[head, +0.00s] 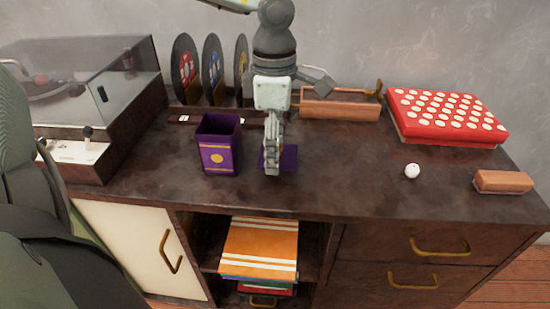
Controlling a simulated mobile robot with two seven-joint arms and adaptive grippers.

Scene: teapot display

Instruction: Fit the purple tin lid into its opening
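The purple tin (219,150) stands upright and uncovered on the dark cabinet top, with a gold band and emblem on its front. The purple lid (289,158) is a short way to its right. My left gripper (272,168) points down at the lid, and its fingers cover the lid's middle. The fingers are seen nearly edge-on, so their gap and whether they grip the lid cannot be told. Whether the lid touches the cabinet top is also unclear. My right gripper is not in view.
A record player (85,105) stands left, with upright records (212,68) behind the tin. A wooden box (340,108), red dotted box (445,115), white ball (412,171) and wooden block (503,181) are to the right. The cabinet top (350,175) is clear right of the lid.

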